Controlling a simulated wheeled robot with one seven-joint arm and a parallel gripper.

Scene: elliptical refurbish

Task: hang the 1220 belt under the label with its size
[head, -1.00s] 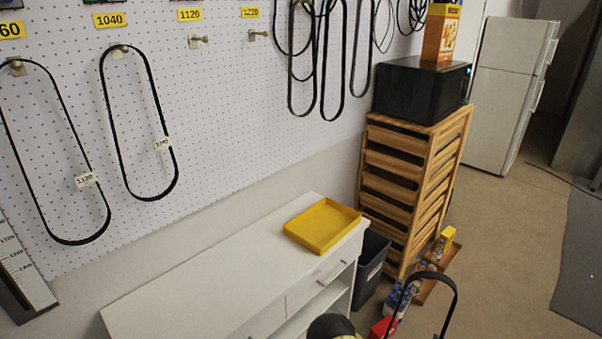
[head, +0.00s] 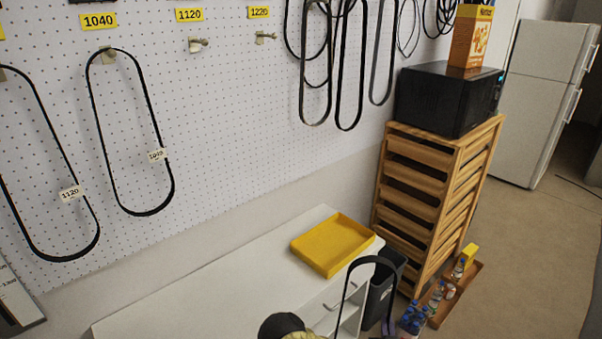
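The yellow 1220 label (head: 259,12) is on the pegboard at top, with a bare peg (head: 266,36) under it. A black belt loop (head: 368,260) rises from the bottom edge, in front of the white cabinet and dark bin. No size tag shows on it, and its lower part is cut off. A dark rounded part (head: 282,325), apparently of my arm, shows at the bottom. My gripper's fingers are not visible, so I cannot see what holds the loop.
The 1120 label (head: 189,15) has an empty peg (head: 198,45). A belt tagged 1120 (head: 90,251) hangs at far left; another hangs under 1040 (head: 170,195). Several belts hang right of 1220. A yellow tray (head: 333,245) sits on the white cabinet (head: 225,275); a wooden rack (head: 412,180) stands right.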

